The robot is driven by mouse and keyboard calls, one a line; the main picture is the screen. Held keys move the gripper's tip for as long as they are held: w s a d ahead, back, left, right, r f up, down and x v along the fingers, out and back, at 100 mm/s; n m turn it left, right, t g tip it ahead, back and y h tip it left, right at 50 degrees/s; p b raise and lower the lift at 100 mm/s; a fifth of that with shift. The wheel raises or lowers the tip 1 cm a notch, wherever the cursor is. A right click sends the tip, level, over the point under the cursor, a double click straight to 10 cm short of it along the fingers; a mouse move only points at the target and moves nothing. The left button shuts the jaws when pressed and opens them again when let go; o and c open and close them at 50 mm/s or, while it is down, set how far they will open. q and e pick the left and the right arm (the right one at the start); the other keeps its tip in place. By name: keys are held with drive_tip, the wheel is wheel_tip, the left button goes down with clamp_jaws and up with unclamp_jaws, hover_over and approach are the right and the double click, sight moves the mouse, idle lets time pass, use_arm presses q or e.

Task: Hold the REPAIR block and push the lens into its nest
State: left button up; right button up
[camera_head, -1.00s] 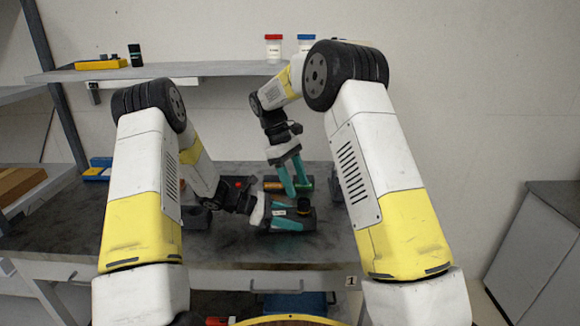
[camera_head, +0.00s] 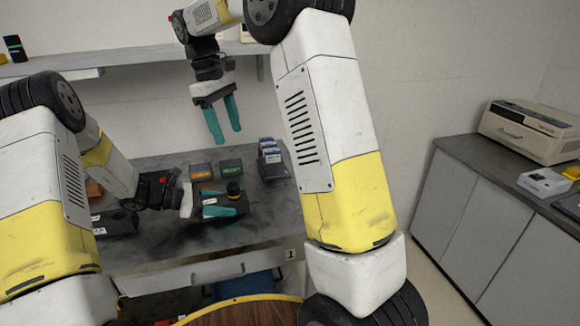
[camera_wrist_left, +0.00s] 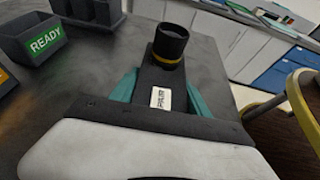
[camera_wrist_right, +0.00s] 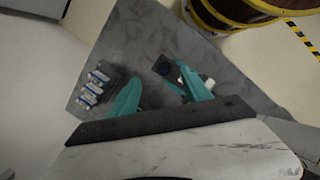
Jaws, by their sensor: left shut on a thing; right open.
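The dark REPAIR block (camera_head: 232,208) is held low over the bench by my left gripper (camera_head: 220,206), whose teal fingers are shut along its sides. Its white label (camera_wrist_left: 160,98) is partly readable in the left wrist view. The black lens (camera_wrist_left: 170,42) stands upright at the block's far end, with a yellow ring showing at its base. I cannot tell how deep it sits in the nest. The lens also shows in the head view (camera_head: 233,189). My right gripper (camera_head: 226,134) is open and empty, fingers pointing down, well above and behind the block.
An orange-labelled bin (camera_head: 201,172) and a green READY bin (camera_head: 231,168) stand behind the block. A rack of pale-topped items (camera_head: 270,155) is to their right. A dark bin (camera_head: 115,222) is at the left. A counter with a printer-like machine (camera_head: 530,130) stands at the right.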

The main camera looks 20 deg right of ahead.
drive_tip(key=s+d+r+m+t+y, duration=0.1)
drive_tip(key=s+d+r+m+t, duration=0.2)
drive_tip(key=s, duration=0.4)
drive_tip(key=s+d+r+m+y, duration=0.2)
drive_tip(key=s+d, duration=0.3)
drive_tip(key=s, duration=0.2)
drive_tip(key=s+d+f+m+t+y, duration=0.1)
drive_tip(key=s+d+f+m+t, duration=0.1)
drive_tip(key=s, duration=0.9)
drive_tip(key=shift+s+f+m+t, duration=0.4)
drive_tip(key=shift+f+m+t, duration=0.45)
drive_tip(key=shift+m+t, duration=0.25)
use_arm(q)
drive_tip(key=o, duration=1.5)
